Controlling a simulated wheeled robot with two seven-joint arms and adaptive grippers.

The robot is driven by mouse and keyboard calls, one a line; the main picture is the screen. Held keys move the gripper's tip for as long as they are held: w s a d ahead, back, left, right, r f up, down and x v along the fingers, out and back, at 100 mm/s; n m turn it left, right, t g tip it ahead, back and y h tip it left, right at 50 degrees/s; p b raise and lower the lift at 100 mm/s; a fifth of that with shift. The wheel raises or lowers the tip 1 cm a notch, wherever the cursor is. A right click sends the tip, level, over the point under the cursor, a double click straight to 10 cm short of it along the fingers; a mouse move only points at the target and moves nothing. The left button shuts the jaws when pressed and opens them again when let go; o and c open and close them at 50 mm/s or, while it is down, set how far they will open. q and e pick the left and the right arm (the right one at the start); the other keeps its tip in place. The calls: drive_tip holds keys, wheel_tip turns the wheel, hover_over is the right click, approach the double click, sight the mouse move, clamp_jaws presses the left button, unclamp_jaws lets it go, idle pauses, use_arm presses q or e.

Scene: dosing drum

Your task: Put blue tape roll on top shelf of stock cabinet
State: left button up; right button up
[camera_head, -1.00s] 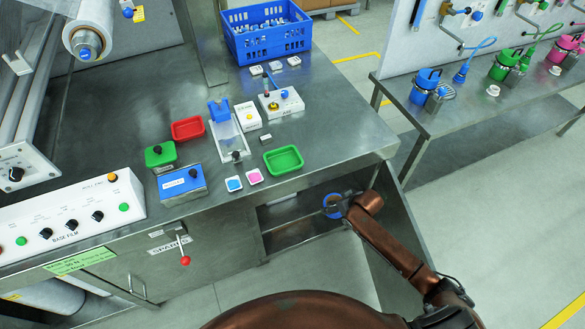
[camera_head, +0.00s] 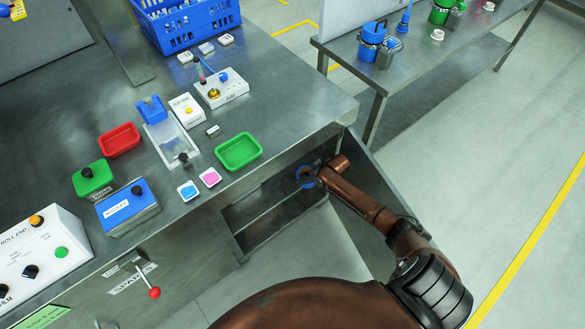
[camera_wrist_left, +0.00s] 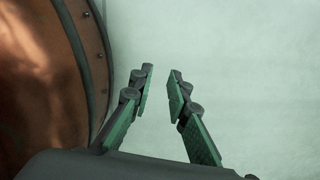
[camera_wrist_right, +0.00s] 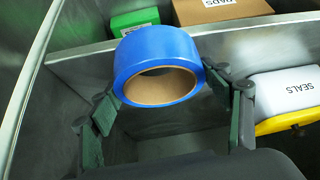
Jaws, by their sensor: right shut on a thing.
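The blue tape roll (camera_wrist_right: 155,48), with a brown cardboard core, is held between the fingers of my right gripper (camera_wrist_right: 162,92) in the right wrist view. In the head view the roll (camera_head: 304,177) and the right gripper (camera_head: 312,173) are at the upper right of the open stock cabinet (camera_head: 262,217) under the steel table. In the right wrist view the cabinet's metal shelf edge (camera_wrist_right: 85,52) runs behind the roll. I cannot tell whether the roll touches a shelf. My left gripper (camera_wrist_left: 160,78) is open and empty in the left wrist view, over pale floor; it is outside the head view.
In the right wrist view a green box (camera_wrist_right: 135,20) and a PADS carton (camera_wrist_right: 222,8) stand behind the shelf edge. A white SEALS box (camera_wrist_right: 287,90) sits over something yellow at right. A green tray (camera_head: 238,152) lies on the table above the cabinet.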

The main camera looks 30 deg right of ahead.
sight(300, 170)
drive_tip(key=shift+w+a+f, duration=0.1)
drive_tip(key=shift+w+a, duration=0.05)
drive_tip(key=shift+w, duration=0.45)
drive_tip(key=shift+w+a, duration=0.15)
drive_tip(key=shift+w, duration=0.45)
drive_tip(key=shift+w+a+b, duration=0.15)
drive_tip(key=shift+w+b, duration=0.3)
drive_tip(key=shift+w, duration=0.15)
drive_tip(key=w, duration=0.1)
drive_tip(key=w+b, duration=0.1)
drive_tip(key=w, duration=0.1)
drive_tip(key=shift+a+f, duration=0.3)
drive_tip(key=shift+f, duration=0.05)
drive_tip(key=shift+f+b, duration=0.25)
drive_tip(key=shift+b, duration=0.15)
use_arm(q)
drive_tip(key=w+d, duration=0.1)
drive_tip(key=w, duration=0.8)
drive_tip(key=shift+w+r, duration=0.3)
drive_tip(key=shift+d, duration=0.1)
drive_tip(key=shift+w, duration=0.2)
use_arm(e)
drive_tip(key=o, duration=1.2)
drive_tip(key=shift+s+f, duration=0.1)
drive_tip(key=shift+f, duration=0.05)
drive_tip(key=shift+o, duration=0.2)
